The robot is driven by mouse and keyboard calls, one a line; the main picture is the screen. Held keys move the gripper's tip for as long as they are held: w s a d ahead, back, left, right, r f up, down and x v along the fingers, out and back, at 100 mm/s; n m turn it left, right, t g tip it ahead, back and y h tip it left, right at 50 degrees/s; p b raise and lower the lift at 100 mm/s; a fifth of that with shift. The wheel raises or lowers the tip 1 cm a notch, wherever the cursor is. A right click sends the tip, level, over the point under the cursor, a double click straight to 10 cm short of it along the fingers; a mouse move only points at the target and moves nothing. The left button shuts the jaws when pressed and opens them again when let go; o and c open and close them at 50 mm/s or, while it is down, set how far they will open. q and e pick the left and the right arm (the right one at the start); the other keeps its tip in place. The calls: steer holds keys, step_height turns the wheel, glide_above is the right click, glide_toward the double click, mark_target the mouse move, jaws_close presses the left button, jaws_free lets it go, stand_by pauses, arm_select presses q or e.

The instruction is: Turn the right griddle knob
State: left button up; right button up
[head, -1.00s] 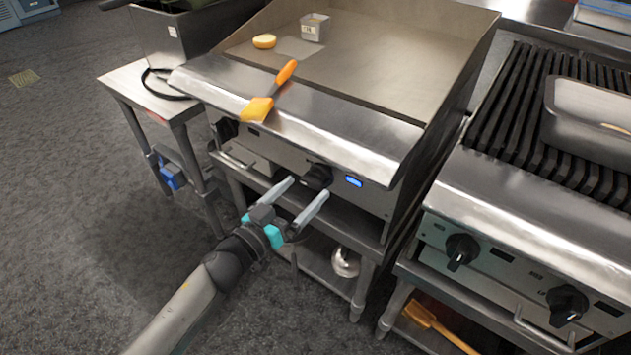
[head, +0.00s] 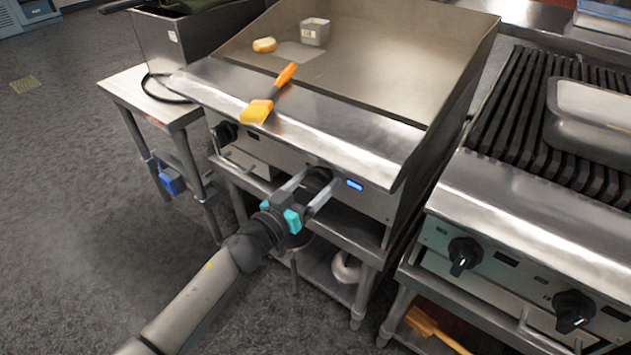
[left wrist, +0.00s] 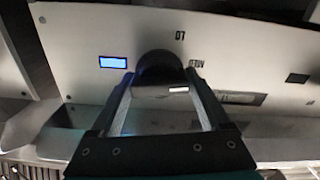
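The right griddle knob (head: 318,176) is black and round, on the griddle's front panel just left of a lit blue display (head: 355,185). My left gripper (head: 312,184) is open in front of it, with one finger on each side of the knob. In the left wrist view the dark knob (left wrist: 158,64) shows between and just beyond the fingertips (left wrist: 160,84). I cannot tell whether the fingers touch it. The left griddle knob (head: 227,131) is on the same panel, farther left. My right gripper is not in view.
A shelf with a metal bowl (head: 346,267) lies below. A charbroiler with its own knobs (head: 465,254) stands at the right. Open floor lies at left.

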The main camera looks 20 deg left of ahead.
arm_select(q)
steer(key=c, duration=0.9)
